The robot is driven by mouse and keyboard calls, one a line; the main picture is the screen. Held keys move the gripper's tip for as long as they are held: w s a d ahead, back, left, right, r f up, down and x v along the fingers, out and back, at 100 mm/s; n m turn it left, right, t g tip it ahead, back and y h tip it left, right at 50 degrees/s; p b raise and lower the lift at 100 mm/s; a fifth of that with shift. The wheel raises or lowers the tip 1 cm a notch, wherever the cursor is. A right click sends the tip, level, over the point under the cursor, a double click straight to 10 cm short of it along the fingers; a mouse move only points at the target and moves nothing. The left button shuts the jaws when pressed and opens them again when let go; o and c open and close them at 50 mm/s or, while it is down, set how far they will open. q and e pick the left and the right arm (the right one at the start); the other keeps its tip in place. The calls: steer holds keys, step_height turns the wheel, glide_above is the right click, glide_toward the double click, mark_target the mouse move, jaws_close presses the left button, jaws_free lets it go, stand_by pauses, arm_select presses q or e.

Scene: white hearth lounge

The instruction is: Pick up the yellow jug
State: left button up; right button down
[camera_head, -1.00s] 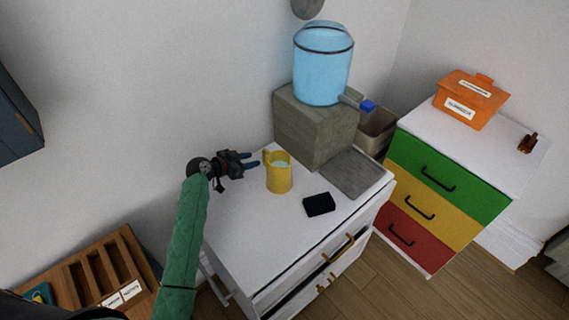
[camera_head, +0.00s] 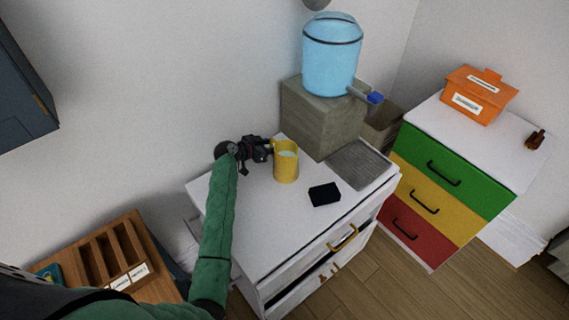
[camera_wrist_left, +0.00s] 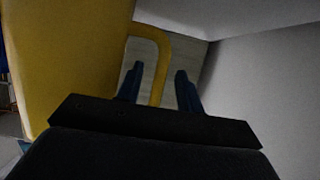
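The yellow jug (camera_head: 287,168) stands upright on the white cabinet top (camera_head: 262,215), with something pale blue inside it. My left gripper (camera_head: 268,148) is at the jug's left side, by its handle. In the left wrist view the jug's yellow body (camera_wrist_left: 70,55) fills the left, and its handle (camera_wrist_left: 162,60) loops between the two blue fingers of my left gripper (camera_wrist_left: 160,85). The fingers are apart, with visible space between them and the handle. In the head view the fingertips are mostly hidden near the jug. My right gripper is not in view.
A black block (camera_head: 324,194) lies right of the jug. Behind stands a blue water dispenser (camera_head: 332,60) on a grey block (camera_head: 318,120), with a grey ridged tray (camera_head: 358,165) beside it. A wooden rack (camera_head: 128,262) is at lower left. The cabinet's front top is clear.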

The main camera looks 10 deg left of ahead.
arm_select(q)
steer(key=shift+s, duration=0.1)
jaws_close()
stand_by(1.2)
